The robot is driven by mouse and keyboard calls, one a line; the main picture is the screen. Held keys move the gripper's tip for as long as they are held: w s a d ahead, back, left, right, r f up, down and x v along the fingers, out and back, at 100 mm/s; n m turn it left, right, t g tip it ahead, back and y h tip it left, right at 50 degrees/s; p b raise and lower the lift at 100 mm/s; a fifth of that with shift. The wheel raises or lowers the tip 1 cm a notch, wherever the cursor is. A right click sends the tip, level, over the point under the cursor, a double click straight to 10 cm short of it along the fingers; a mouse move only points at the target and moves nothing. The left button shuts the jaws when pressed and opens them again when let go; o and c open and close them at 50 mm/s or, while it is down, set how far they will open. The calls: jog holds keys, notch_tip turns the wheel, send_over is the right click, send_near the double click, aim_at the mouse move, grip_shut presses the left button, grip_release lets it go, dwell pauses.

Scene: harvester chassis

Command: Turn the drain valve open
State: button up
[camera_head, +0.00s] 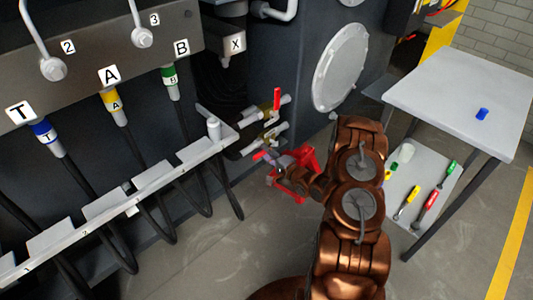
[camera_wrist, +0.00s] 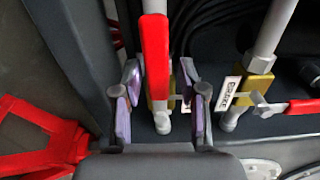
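Two valves with yellow bodies and red lever handles sit on pipes. In the wrist view, one red handle (camera_wrist: 155,55) lies roughly along its pipe, between my fingers. The other red handle (camera_wrist: 300,107) points right, across its pipe, with a small label (camera_wrist: 230,92) beside it that I cannot read clearly. In the head view, one handle (camera_head: 277,98) stands upright and the other (camera_head: 260,156) is low, near my gripper (camera_head: 282,172). My gripper is open in the wrist view (camera_wrist: 160,92), with a gap visible on both sides of the nearer handle. Which valve is the drain is unclear.
A red frame (camera_head: 307,168) stands on the floor near my gripper and partly behind it. A rail with hoses (camera_head: 140,190) runs at left. A round cover (camera_head: 341,68) is on the chassis. A table (camera_head: 455,90) holds a blue item (camera_head: 482,114); tools lie on its lower shelf.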

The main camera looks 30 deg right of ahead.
jog(key=shift+o, duration=0.2)
jog(key=v, duration=1.2)
dwell(0.8)
